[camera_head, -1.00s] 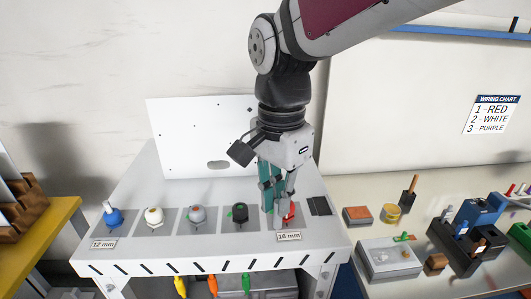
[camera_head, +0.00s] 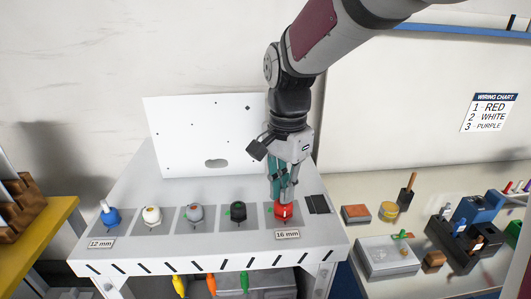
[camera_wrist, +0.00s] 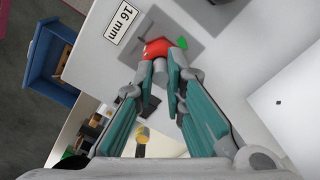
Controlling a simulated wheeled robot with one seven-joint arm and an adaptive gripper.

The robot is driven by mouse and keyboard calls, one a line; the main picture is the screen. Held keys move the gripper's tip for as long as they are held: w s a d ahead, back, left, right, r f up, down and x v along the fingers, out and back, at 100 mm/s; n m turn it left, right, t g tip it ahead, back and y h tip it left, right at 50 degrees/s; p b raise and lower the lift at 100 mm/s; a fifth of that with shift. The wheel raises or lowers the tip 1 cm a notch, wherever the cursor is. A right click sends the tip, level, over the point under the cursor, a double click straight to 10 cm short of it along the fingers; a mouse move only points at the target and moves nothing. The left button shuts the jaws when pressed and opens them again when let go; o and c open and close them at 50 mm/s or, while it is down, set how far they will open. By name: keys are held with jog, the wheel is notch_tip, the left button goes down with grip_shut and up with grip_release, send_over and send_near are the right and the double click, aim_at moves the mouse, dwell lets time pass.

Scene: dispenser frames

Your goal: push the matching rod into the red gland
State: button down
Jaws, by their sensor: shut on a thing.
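The red gland (camera_head: 283,214) stands at the right end of the row on the white stand, behind the "16 mm" label (camera_head: 288,235). It also shows at the top of the wrist view (camera_wrist: 157,47). My gripper (camera_head: 281,198) points down right above the red gland. In the wrist view its fingertips (camera_wrist: 163,76) close around a small grey piece, which looks like the rod. The fingers hide most of the rod. I cannot tell whether its end is inside the gland.
Black (camera_head: 238,212), grey (camera_head: 195,214), white (camera_head: 152,216) and blue (camera_head: 108,215) glands stand to the left. An upright white panel (camera_head: 190,125) rises behind them. A bench at the right holds a grey box (camera_head: 388,257) and a black rack (camera_head: 452,243).

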jog(key=shift+f, duration=0.15)
jog(key=c, duration=1.7)
grip_release()
jog(key=shift+o, duration=0.2)
notch_tip(320, 180, up, 12)
jog(key=b, duration=0.1)
jog(key=s+d+f+n+t, duration=0.2)
jog(key=s+d+n, duration=0.3)
jog(key=s, duration=0.3)
jog(key=s+d+f+n+t, duration=0.2)
jog(key=s+d+n, duration=0.3)
jog(key=s, duration=0.3)
jog(key=shift+d+f+t, duration=0.35)
jog(key=shift+d+t, duration=0.2)
jog(key=shift+t, duration=0.25)
